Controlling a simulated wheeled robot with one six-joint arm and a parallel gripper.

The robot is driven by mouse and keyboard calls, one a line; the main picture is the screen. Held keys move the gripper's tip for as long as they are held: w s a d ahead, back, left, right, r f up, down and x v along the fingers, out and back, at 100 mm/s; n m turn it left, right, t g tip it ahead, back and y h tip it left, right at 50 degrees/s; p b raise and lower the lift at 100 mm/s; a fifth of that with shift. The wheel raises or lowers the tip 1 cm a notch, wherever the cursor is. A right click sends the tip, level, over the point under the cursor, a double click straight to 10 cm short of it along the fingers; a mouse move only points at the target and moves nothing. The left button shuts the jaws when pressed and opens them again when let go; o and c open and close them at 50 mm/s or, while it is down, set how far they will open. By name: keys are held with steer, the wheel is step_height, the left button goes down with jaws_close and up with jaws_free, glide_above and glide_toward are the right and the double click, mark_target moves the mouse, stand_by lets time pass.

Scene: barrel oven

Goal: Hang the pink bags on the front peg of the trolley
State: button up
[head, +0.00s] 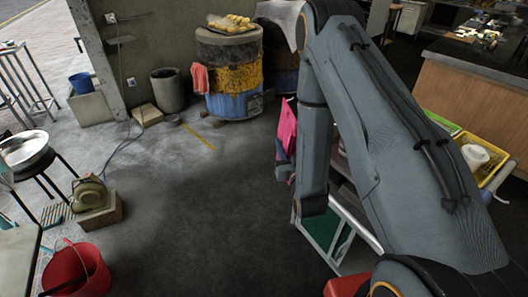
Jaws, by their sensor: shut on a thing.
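Pink bags (287,128) show as a bright pink strip just left of my arm's lower link, which hides part of them. I cannot tell whether they hang from something or are held. The trolley (343,244) is at the lower middle and right, with a pale frame and a green panel, mostly behind my arm. Its front peg cannot be made out. My gripper is hidden behind my own arm links, so its fingers and anything between them do not show.
A yellow basket (492,172) with a white item is at the right. The barrel oven (234,78) stands at the back, with an orange-pink cloth (200,79) on its side. A red bucket (80,272) is at the lower left. The middle floor (190,190) is clear.

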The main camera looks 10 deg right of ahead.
steer(key=w+a+f+n+y+b, duration=0.1)
steer(key=w+a+f+b, duration=0.1)
steer(key=w+f+b, duration=0.65)
steer(key=w+a+f+y+b, duration=0.1)
steer(key=w+a+f+b, duration=0.2)
steer(key=w+f+b, duration=0.6)
steer(key=w+d+b, duration=0.3)
steer(key=w+d, duration=0.2)
steer(key=d, duration=0.4)
steer(key=shift+w+d, duration=0.15)
steer(key=shift+w, duration=0.25)
steer(key=shift+f, duration=0.15)
stand_by(0.6)
